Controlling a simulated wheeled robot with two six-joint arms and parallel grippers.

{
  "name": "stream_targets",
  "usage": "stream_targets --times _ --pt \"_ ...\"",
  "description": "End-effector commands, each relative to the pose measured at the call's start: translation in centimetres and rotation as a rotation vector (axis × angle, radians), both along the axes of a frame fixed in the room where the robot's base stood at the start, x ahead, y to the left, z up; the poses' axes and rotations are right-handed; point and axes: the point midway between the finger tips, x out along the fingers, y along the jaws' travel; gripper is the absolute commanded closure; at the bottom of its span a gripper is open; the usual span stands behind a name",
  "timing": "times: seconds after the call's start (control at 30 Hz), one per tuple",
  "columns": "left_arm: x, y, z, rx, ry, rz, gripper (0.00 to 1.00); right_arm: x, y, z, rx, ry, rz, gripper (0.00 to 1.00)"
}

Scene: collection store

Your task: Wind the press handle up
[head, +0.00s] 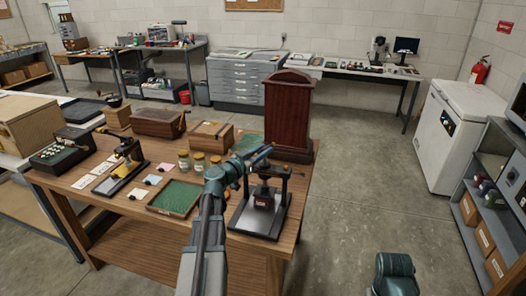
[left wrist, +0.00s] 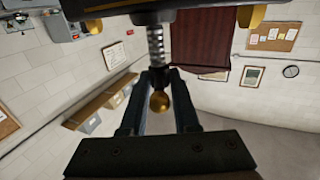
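The press (head: 262,207) stands at the near right corner of the wooden table, with a black frame on a dark base plate. Its threaded screw (left wrist: 155,45) shows upright in the left wrist view, with the handle's brass ball (left wrist: 160,102) below it in the picture. My left gripper (head: 262,155) is at the top of the press, by the handle. In the left wrist view its two fingers (left wrist: 162,78) stand on either side of the ball, with narrow gaps showing. My right gripper is out of view; only part of that arm shows at lower right.
A green-lined tray (head: 174,197), several jars (head: 199,163) and a wooden box (head: 210,136) stand left of the press. A tall dark red cabinet (head: 287,110) rises behind it. The floor right of the table is clear up to the white chest (head: 458,135).

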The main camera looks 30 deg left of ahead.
Motion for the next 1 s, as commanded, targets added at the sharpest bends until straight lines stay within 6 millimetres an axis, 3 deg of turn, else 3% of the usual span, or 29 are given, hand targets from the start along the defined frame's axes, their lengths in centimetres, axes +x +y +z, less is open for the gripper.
stream_targets --times 0.03,0.1,0.57,1.0 --pt "-0.01 0.0 0.0 0.0 0.0 0.0 0.88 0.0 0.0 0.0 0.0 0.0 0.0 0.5" --pt "-0.01 0.0 0.0 0.0 0.0 0.0 1.0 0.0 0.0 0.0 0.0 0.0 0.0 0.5" --pt "-0.15 -0.29 0.0 0.0 0.0 0.052 1.0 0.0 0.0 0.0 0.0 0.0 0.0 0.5" --pt "-0.08 -0.8 -0.01 0.0 0.0 0.389 1.0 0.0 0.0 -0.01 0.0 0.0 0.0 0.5"
